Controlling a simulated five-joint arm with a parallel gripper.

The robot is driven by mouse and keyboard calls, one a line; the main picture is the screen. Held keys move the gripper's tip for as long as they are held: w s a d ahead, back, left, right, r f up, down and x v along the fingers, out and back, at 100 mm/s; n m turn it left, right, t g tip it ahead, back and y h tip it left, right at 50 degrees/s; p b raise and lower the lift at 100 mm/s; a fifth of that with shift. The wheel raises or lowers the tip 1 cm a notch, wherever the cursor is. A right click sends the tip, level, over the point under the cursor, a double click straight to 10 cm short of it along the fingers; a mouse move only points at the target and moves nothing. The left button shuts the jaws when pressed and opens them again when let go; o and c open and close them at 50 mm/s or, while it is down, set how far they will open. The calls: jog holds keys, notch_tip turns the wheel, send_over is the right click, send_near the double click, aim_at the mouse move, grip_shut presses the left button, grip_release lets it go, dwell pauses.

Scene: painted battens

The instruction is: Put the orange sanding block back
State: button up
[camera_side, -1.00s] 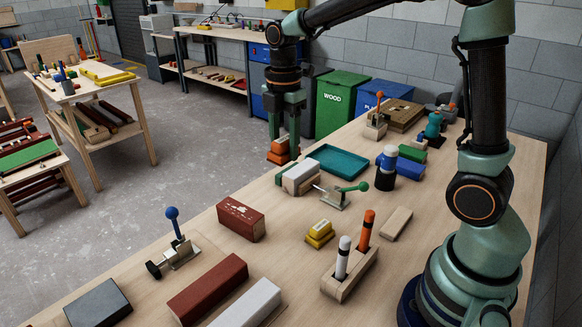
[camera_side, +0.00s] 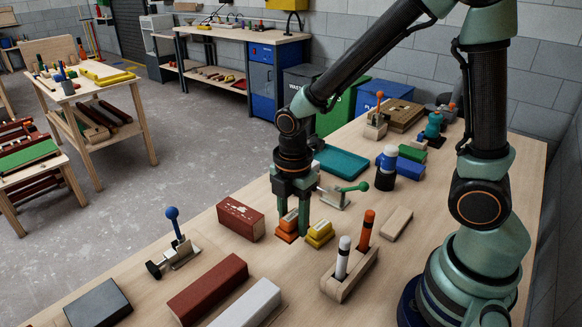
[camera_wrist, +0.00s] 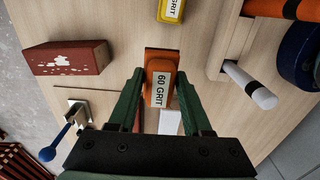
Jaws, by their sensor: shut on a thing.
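The orange sanding block (camera_side: 287,236) is between the fingers of my gripper (camera_side: 292,230), which is shut on it. In the wrist view the block (camera_wrist: 159,82) shows a white label reading "60 GRIT", with my green gripper fingers (camera_wrist: 157,100) on both sides. In the side view the block is down at or very near the bench top, just left of a yellow sanding block (camera_side: 320,236). I cannot tell whether it touches the bench. The yellow block also shows at the top of the wrist view (camera_wrist: 171,10), apart from the orange one.
A dark red painted block (camera_side: 240,219) stands to the left. A wooden holder (camera_side: 349,277) with a white and an orange marker stands to the right. A green-handled clamp (camera_side: 343,194) and a teal tray (camera_side: 340,163) lie behind. Red and white battens (camera_side: 208,290) lie in front.

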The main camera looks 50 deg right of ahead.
aim_at(293, 215)
jog(key=shift+f, duration=4.1)
jog(key=shift+f, duration=0.1)
jog(key=o, duration=1.2)
notch_tip(293, 215, up, 12)
jog(key=shift+r, duration=0.1)
jog(key=r+m, duration=0.2)
jog(key=d+r+m+t, duration=0.1)
jog(key=r+m, duration=0.1)
jog(key=d+r+m+t, duration=0.1)
jog(key=r+m, duration=0.1)
jog(key=m, duration=0.1)
jog(key=shift+s+d+r, duration=0.2)
jog(key=shift+s+d, duration=0.05)
jog(key=shift+s, duration=0.05)
jog(key=shift+s+d+r+m+t, duration=0.55)
jog(key=shift+r+m, duration=0.45)
jog(key=shift+m, duration=0.85)
jog(key=shift+s+d+r+m+t, duration=0.55)
jog(key=shift+r+m, duration=0.45)
jog(key=shift+m, duration=0.8)
jog(key=shift+s+d+r+m+t, duration=0.4)
jog(key=shift+r+m+t, duration=0.45)
jog(key=shift+m, duration=1)
